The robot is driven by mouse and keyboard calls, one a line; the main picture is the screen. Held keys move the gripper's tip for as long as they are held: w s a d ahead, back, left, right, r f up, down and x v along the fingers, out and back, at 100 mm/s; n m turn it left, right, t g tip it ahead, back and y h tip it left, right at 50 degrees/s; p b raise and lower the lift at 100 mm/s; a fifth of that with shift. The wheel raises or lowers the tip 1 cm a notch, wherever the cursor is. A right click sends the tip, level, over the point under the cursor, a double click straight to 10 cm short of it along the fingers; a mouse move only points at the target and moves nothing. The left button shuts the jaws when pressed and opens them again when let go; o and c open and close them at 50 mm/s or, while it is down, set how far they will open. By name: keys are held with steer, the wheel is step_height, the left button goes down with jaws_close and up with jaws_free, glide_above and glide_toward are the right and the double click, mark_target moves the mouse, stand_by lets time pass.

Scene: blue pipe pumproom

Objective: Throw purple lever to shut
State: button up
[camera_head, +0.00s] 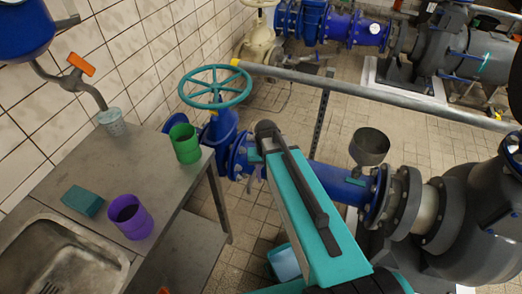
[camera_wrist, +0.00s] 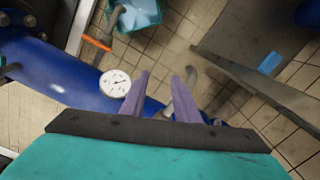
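No purple lever can be made out in either view. My gripper (camera_wrist: 167,73) shows in the wrist view as two purple-grey fingers with a gap between them, open, with nothing clearly held. In the wrist view, a round white gauge (camera_wrist: 115,84) sits on the blue pipe (camera_wrist: 62,80), just left of the fingers. An orange-handled part (camera_wrist: 97,43) lies beyond the gauge.
A metal table with a sink (camera_head: 65,262) stands at left, carrying a purple cup (camera_head: 130,217), a green cup (camera_head: 185,143) and a teal block (camera_head: 83,201). A teal handwheel (camera_head: 215,87) rises behind it. A teal bucket (camera_wrist: 140,14) is on the tiled floor. A grey rail (camera_head: 370,93) crosses behind.

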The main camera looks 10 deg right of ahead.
steer(key=w+r+m, duration=0.4)
steer(key=w+r, duration=0.7)
steer(key=r, duration=0.4)
steer(key=shift+w+d+m+p, duration=0.2)
steer(key=shift+w+m+p, duration=0.1)
steer(key=shift+w, duration=0.1)
steer(key=shift+f, duration=0.1)
steer(key=shift+f+p, duration=1.3)
steer(key=shift+f, duration=5.5)
